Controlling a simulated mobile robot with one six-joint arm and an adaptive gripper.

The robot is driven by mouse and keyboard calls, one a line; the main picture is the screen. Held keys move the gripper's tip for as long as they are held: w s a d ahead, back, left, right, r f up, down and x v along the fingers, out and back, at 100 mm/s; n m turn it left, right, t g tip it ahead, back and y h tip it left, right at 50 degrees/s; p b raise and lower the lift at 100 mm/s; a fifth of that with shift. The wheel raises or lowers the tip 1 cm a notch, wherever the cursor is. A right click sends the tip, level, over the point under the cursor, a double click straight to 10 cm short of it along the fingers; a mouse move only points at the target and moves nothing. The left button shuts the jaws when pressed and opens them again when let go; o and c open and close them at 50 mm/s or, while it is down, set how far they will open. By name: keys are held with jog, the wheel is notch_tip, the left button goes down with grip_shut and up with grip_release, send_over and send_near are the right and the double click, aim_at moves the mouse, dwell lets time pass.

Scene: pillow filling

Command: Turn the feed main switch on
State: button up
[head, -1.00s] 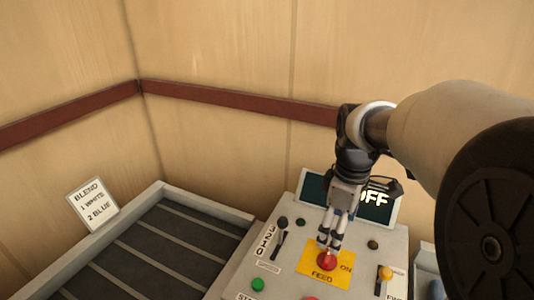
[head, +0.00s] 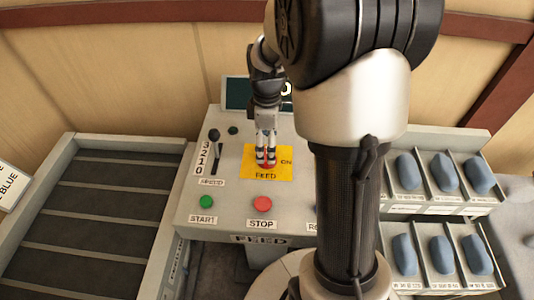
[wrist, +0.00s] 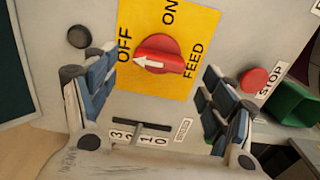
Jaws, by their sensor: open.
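The feed main switch is a red rotary knob (wrist: 165,54) on a yellow plate (wrist: 188,20) marked OFF, ON and FEED. In the wrist view its white arrow points left, toward OFF. My gripper (wrist: 158,88) is open, with blue-padded fingers apart on either side below the knob. In the head view my gripper (head: 265,158) points down at the knob (head: 265,167) and partly covers it. Whether the fingers touch the knob cannot be told. The display (head: 238,94) behind is mostly hidden by my arm.
The panel has a green START button (head: 206,202), a red STOP button (head: 263,204) and a speed lever (head: 217,158) left of the plate. A dark slatted conveyor (head: 95,215) lies left. Racks with blue pieces (head: 407,172) stand right. My arm hides the panel's right side.

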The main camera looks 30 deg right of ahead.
jog(key=shift+f+b, duration=0.35)
jog(key=shift+f, duration=1.55)
jog(key=shift+c, duration=0.4)
jog(key=c, duration=1)
